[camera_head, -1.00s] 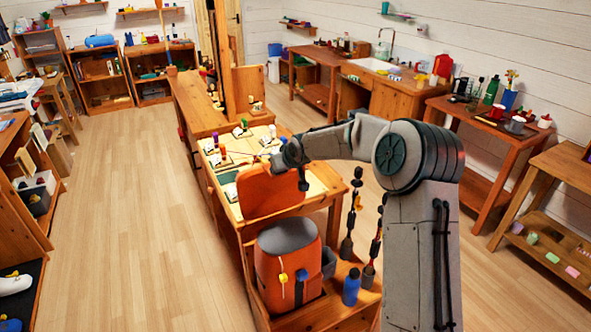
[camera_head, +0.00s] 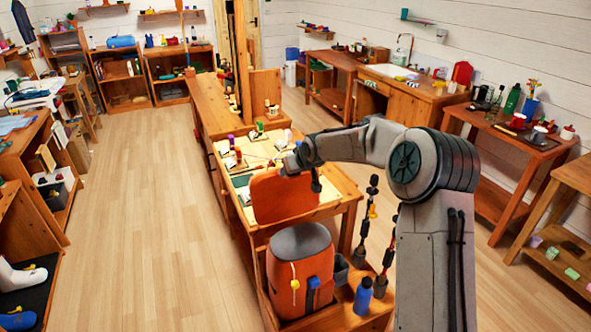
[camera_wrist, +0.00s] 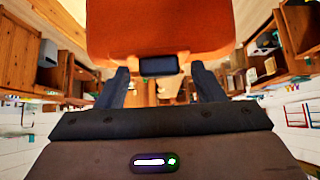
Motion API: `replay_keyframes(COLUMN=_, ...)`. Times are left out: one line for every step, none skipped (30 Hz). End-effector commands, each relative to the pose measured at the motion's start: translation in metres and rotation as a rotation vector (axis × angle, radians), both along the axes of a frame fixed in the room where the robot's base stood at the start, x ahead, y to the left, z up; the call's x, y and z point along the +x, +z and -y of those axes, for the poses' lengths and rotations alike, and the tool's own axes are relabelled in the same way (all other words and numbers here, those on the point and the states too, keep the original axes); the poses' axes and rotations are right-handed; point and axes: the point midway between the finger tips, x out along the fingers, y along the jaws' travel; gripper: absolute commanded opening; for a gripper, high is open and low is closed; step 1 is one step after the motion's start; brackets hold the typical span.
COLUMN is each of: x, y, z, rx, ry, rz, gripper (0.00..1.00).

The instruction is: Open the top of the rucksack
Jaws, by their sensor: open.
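The rucksack (camera_head: 290,270) stands upright in the lower middle of the head view, with an orange body, a rounded grey top, a yellow toggle and a blue tag on its front. An orange panel (camera_head: 283,197), which looks like its flap, stands raised behind the grey top; whether it joins the rucksack is unclear. My gripper (camera_head: 292,165) is at the panel's upper edge. In the wrist view my gripper (camera_wrist: 163,86) is open, its two fingers apart below the orange panel (camera_wrist: 160,28). A dark tab (camera_wrist: 160,65) on the panel's edge lies between them, with gaps on both sides.
A wooden workbench (camera_head: 335,205) with small items is behind the panel. A blue bottle (camera_head: 362,297) and dark upright poles (camera_head: 362,225) stand right of the rucksack. The floor (camera_head: 160,220) to the left is clear. Shelves and tables line the walls.

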Motion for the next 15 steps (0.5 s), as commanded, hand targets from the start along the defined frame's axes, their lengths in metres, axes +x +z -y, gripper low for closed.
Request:
replay_keyframes(x=0.000, y=0.000, z=0.001, rx=0.000, ry=-0.001, rz=-0.001, gripper=0.62)
replay_keyframes(x=-0.001, y=0.000, z=0.001, rx=0.000, ry=-0.001, rz=-0.001, gripper=0.62)
replay_keyframes(x=-0.002, y=0.002, z=0.002, rx=0.000, ry=-0.001, rz=-0.001, gripper=0.62)
replay_keyframes(x=-0.003, y=0.003, z=0.003, rx=0.000, ry=-0.001, rz=-0.001, gripper=0.62)
replay_keyframes(x=-0.005, y=0.005, z=0.004, rx=0.000, ry=-0.001, rz=-0.001, gripper=0.62)
replay_keyframes(x=-0.007, y=0.008, z=0.005, rx=0.000, ry=-0.003, rz=0.000, gripper=0.62)
replay_keyframes(x=-0.009, y=0.011, z=0.007, rx=-0.001, ry=-0.004, rz=0.000, gripper=0.62)
replay_keyframes(x=-0.012, y=0.014, z=0.008, rx=0.000, ry=-0.004, rz=0.001, gripper=0.62)
replay_keyframes(x=-0.016, y=0.018, z=0.009, rx=-0.001, ry=-0.003, rz=0.002, gripper=0.62)
replay_keyframes(x=-0.020, y=0.022, z=0.011, rx=-0.001, ry=-0.003, rz=0.002, gripper=0.62)
replay_keyframes(x=-0.023, y=0.027, z=0.013, rx=-0.001, ry=-0.004, rz=0.002, gripper=0.62)
replay_keyframes(x=-0.028, y=0.032, z=0.015, rx=-0.001, ry=-0.004, rz=0.002, gripper=0.62)
replay_keyframes(x=-0.031, y=0.036, z=0.017, rx=-0.001, ry=-0.003, rz=0.003, gripper=0.62)
replay_keyframes(x=-0.035, y=0.040, z=0.018, rx=-0.001, ry=-0.003, rz=0.003, gripper=0.62)
replay_keyframes(x=-0.040, y=0.047, z=0.021, rx=-0.001, ry=-0.005, rz=0.003, gripper=0.62)
